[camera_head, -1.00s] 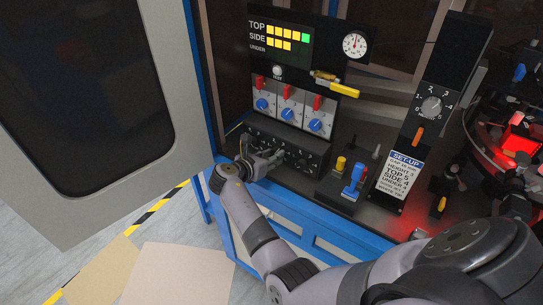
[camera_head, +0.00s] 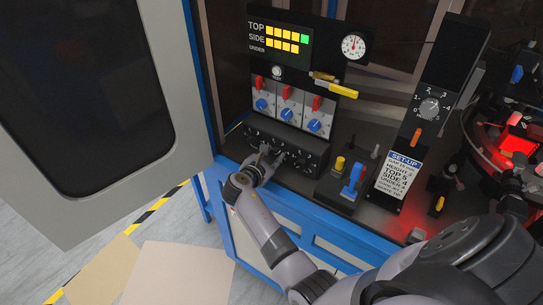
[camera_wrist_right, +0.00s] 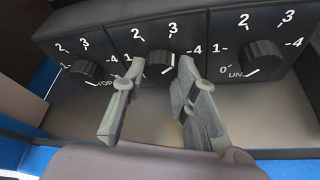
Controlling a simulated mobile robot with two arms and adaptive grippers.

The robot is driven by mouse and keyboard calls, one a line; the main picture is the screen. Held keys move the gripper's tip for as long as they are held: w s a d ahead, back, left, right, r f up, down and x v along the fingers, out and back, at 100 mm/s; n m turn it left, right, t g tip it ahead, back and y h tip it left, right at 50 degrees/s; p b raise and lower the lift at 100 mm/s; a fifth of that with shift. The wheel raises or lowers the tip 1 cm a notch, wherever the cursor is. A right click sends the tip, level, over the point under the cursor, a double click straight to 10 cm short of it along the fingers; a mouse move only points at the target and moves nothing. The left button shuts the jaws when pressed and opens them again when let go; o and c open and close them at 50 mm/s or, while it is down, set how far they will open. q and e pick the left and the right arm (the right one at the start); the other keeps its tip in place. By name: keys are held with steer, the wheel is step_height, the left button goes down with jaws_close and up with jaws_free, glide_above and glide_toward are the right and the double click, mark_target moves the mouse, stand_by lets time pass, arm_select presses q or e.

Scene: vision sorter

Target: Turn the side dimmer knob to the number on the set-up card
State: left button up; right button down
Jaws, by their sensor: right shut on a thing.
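My right gripper (camera_head: 266,153) reaches the dark dimmer box (camera_head: 310,158) at the foot of the panel. In the right wrist view its fingers (camera_wrist_right: 159,84) are closed on both sides of the middle black knob (camera_wrist_right: 159,63), between the 1 and 4 marks. The display (camera_head: 280,44) has rows TOP, SIDE and UNDER with yellow squares and one green square. My left gripper is not in view.
Other knobs sit left (camera_wrist_right: 86,71) and right (camera_wrist_right: 262,57) of the middle one, close to my fingers. Above are red and blue switches (camera_head: 287,105). A blue-topped lever (camera_head: 352,182) stands to the right. An open grey door (camera_head: 160,150) is at left.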

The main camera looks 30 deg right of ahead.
steer(key=shift+s+f+m+t+b, duration=0.1)
steer(key=shift+f+m+t+b, duration=0.15)
steer(key=shift+m+t+b, duration=0.95)
steer(key=shift+m+b, duration=0.5)
steer(key=shift+m, duration=0.1)
steer(key=shift+r, duration=0.1)
steer(key=c, duration=1.3)
jaws_free()
steer(key=shift+s+a+r, duration=0.1)
steer(key=shift+s+a, duration=0.05)
steer(key=v, duration=0.7)
